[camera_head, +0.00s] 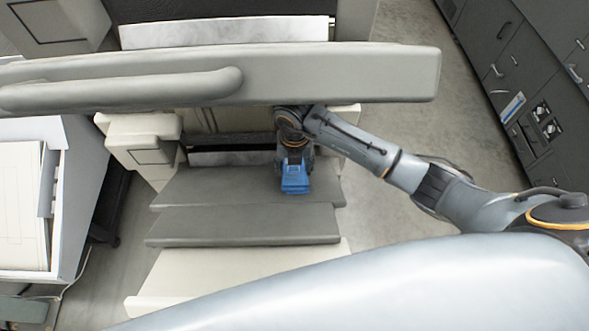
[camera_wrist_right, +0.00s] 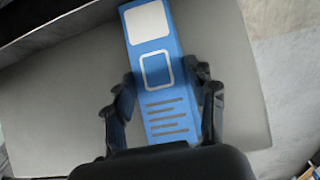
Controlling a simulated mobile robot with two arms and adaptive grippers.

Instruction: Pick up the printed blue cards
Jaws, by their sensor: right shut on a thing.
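The printed blue cards (camera_head: 295,184) show in the head view at the end of my right arm, over a grey shelf of the machine. In the right wrist view the top card (camera_wrist_right: 162,70) is blue with a pale block, a white outlined square and several dark lines. My right gripper (camera_wrist_right: 168,95) is shut on the blue cards, one finger at each long side. In the head view my right gripper (camera_head: 295,170) partly covers the cards' far end. How many cards are in the stack I cannot tell. My left gripper is not in view.
A thick grey beam with a handle (camera_head: 130,88) crosses above the shelf, close over my right arm. Grey steps (camera_head: 240,226) lie below the cards. A white table with paper (camera_head: 22,200) stands at the left. Dark cabinets (camera_head: 520,70) line the right, with open floor between.

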